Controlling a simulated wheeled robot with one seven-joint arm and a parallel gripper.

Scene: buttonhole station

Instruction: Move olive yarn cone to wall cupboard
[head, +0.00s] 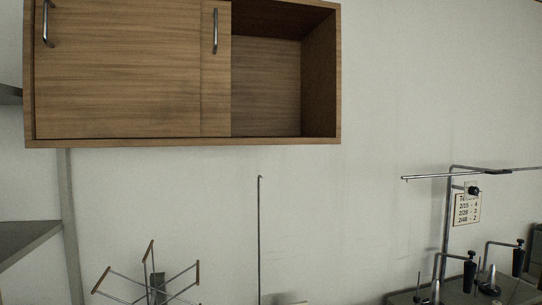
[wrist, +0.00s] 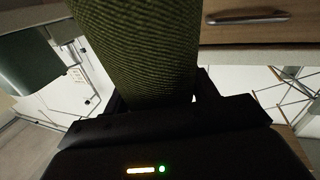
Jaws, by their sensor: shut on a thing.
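The olive yarn cone (wrist: 140,45) fills the upper middle of the wrist view, with ribbed green yarn. My gripper (wrist: 155,98) is shut on it, with a dark finger on each side. The cone's far end is cut off by the top of the picture. The wooden wall cupboard (head: 180,144) hangs at the upper left of the head view. Its right part is open and looks empty where visible; its top is cut off. Door panels with metal handles cover the left part. Neither cone nor gripper shows in the head view.
In the head view, a yarn swift (head: 150,285) and a thin hooked rod (head: 259,230) stand below the cupboard. A machine with a metal thread stand (head: 446,220) is at right. Grey shelves (head: 25,240) are at left. A wooden drawer front (wrist: 235,30) shows in the wrist view.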

